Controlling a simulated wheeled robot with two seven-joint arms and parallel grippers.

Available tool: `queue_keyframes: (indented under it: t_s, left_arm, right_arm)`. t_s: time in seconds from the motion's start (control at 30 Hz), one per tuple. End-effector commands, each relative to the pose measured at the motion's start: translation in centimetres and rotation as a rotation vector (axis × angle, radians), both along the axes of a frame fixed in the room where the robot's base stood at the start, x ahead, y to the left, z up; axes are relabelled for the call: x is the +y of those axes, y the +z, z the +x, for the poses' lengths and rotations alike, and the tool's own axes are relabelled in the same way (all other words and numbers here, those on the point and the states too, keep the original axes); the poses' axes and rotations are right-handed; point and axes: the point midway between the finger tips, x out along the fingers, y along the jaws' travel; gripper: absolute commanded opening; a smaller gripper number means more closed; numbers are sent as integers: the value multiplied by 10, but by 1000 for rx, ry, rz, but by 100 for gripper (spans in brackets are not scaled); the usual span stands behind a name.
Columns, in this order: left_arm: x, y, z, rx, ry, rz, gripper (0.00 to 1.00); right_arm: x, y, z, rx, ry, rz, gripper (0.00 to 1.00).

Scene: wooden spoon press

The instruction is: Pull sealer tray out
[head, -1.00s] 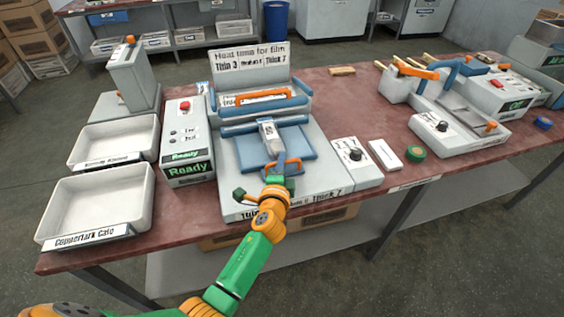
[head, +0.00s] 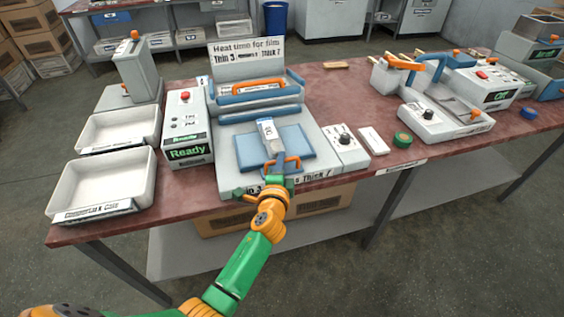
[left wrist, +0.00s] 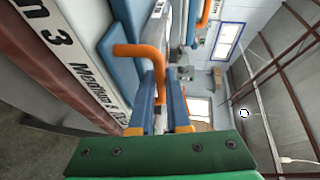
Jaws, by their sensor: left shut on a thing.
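The sealer tray (head: 249,153) is a flat blue plate on the pale grey heat sealer (head: 228,180), in front of its blue bars. A pale grey packet or block (head: 268,131) lies on it. The tray's orange handle (head: 293,160) is at its front edge. My left gripper (head: 275,175) is shut on this handle; its tips are partly hidden by the wrist. In the left wrist view the orange handle (left wrist: 152,55) runs down between the blue fingers (left wrist: 160,112). My right gripper is not in view.
A control box (head: 187,138) reading "Ready" and two white trays (head: 60,190) stand left of the sealer. A dial box (head: 347,152), a white block and a green roll (head: 403,139) are at right. Open floor lies before the table (head: 225,219).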

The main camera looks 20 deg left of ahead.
Motion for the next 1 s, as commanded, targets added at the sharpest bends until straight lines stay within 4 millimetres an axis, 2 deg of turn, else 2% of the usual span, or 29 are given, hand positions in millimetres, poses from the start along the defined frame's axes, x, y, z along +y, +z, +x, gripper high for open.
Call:
queue_keyframes:
  t_s: [0.17,0.2,0.3,0.63,0.9,1.0]
  left_arm:
    - [-3,-2,-1,5,-8,-4,0]
    - [-3,-2,-1,5,-7,-4,18]
    - [-3,-2,-1,4,-7,-4,44]
    - [-4,0,-4,2,-7,-3,45]
    - [-14,8,-56,5,-8,-4,45]
    - [-16,10,-66,4,-8,-3,45]
  right_arm:
    - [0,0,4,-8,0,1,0]
    - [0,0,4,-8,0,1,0]
    - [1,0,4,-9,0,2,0]
    - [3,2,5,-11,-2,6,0]
    - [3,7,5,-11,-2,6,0]
    - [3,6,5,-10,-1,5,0]
